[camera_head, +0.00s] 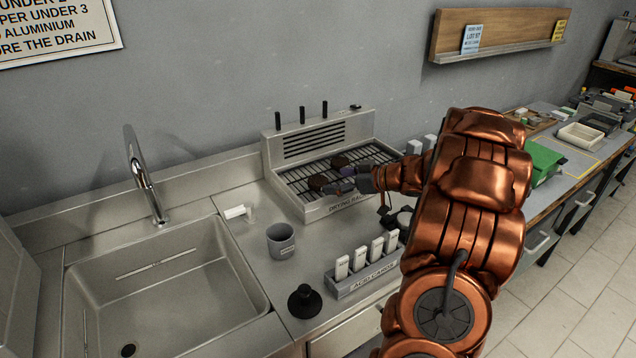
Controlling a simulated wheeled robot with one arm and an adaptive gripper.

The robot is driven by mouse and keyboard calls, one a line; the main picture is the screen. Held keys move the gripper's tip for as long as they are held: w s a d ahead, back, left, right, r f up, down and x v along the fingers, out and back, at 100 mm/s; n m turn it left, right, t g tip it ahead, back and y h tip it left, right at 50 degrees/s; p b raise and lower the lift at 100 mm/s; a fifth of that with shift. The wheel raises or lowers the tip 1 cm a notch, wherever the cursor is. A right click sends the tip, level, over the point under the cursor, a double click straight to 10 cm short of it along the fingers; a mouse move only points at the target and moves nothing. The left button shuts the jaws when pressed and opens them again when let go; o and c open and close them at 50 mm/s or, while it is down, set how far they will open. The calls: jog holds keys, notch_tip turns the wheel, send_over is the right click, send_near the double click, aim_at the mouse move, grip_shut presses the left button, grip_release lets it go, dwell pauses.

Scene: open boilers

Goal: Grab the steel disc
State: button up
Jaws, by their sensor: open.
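My gripper (338,179) is open over the drying rack (341,208), reaching in from the right. A small dark round piece (318,182) lies on the rack's grille, close to the left of the fingertips. A second dark brownish round piece (340,161) lies just behind the fingers. I cannot tell from this view which of them is the steel disc, nor whether a finger touches either. My copper-coloured arm hides the right end of the rack and part of the counter.
A grey cup (281,241), a black knobbed object (304,301) and a labelled holder of white cards (368,276) stand in front of the rack. The sink (170,285) and faucet (145,176) are to the left. Upright black pegs (302,115) rise behind the rack.

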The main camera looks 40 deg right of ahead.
aim_at(321, 181)
jog(key=shift+w+a+f+p, duration=0.25)
jog(key=shift+w+a+p, duration=0.1)
jog(key=shift+w+a, duration=0.65)
jog(key=shift+x, duration=1.05)
jog(key=shift+d, duration=0.25)
jog(key=shift+c, duration=0.3)
jog(key=c, duration=1.3)
